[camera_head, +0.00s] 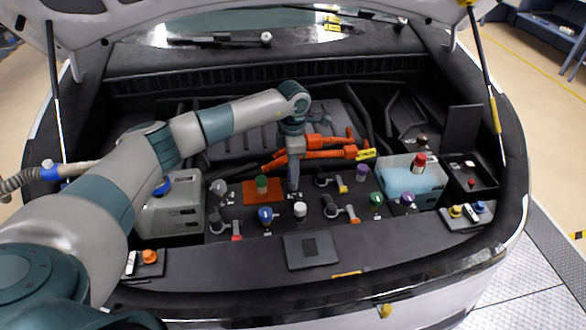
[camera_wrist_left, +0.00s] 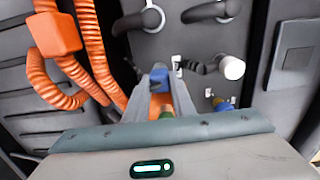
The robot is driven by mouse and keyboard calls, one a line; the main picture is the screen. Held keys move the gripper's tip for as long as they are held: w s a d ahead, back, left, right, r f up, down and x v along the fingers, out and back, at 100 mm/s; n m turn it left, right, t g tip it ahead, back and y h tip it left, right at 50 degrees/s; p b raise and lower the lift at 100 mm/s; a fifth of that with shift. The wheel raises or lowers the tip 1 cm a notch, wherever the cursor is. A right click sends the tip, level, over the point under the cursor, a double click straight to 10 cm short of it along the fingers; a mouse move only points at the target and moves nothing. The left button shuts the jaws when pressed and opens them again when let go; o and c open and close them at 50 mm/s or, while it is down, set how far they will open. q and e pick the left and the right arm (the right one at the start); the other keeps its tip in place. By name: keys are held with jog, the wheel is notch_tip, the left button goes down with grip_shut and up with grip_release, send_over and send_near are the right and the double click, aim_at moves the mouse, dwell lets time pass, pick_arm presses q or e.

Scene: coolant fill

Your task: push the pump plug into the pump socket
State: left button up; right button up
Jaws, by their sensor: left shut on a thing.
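My left gripper (camera_head: 293,188) points down into the middle of the engine bay, just behind a white-capped fitting (camera_head: 300,209). In the left wrist view its two grey fingers (camera_wrist_left: 160,78) are shut on a small blue part, which I take to be the pump plug (camera_wrist_left: 160,80). The fingers hide most of it in the head view. A dark ribbed piece (camera_wrist_left: 196,66) lies right beside the fingertips, toward the white cap (camera_wrist_left: 233,68). I cannot make out the pump socket for certain, nor whether the plug touches it. My right gripper is not in view.
Orange hoses (camera_head: 325,148) run close behind the gripper. A green-capped fitting on an orange plate (camera_head: 250,196) stands to its left, and a blue cap (camera_head: 265,214) at front left. A coolant tank (camera_head: 405,188) is at right. Raised caps crowd the bay.

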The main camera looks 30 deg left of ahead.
pick_arm(q)
jog(key=shift+f, duration=0.35)
pick_arm(e)
jog(key=shift+f, duration=0.35)
pick_arm(q)
jog(key=o, duration=1.1)
jog(key=shift+r+b, duration=0.6)
jog(key=shift+r, duration=0.25)
notch_tip(320, 180, up, 8)
jog(key=shift+f+b, duration=0.15)
jog(key=shift+b, duration=1.05)
notch_tip(320, 180, up, 8)
jog(key=b, duration=0.1)
jog(key=shift+b, duration=0.4)
pick_arm(e)
jog(key=w+a+f+t, duration=0.2)
jog(key=w+a, duration=0.1)
jog(key=w, duration=0.6)
jog(key=shift+w+a+t+y, duration=0.25)
jog(key=shift+a+t+y, duration=0.05)
jog(key=shift+a+y, duration=0.1)
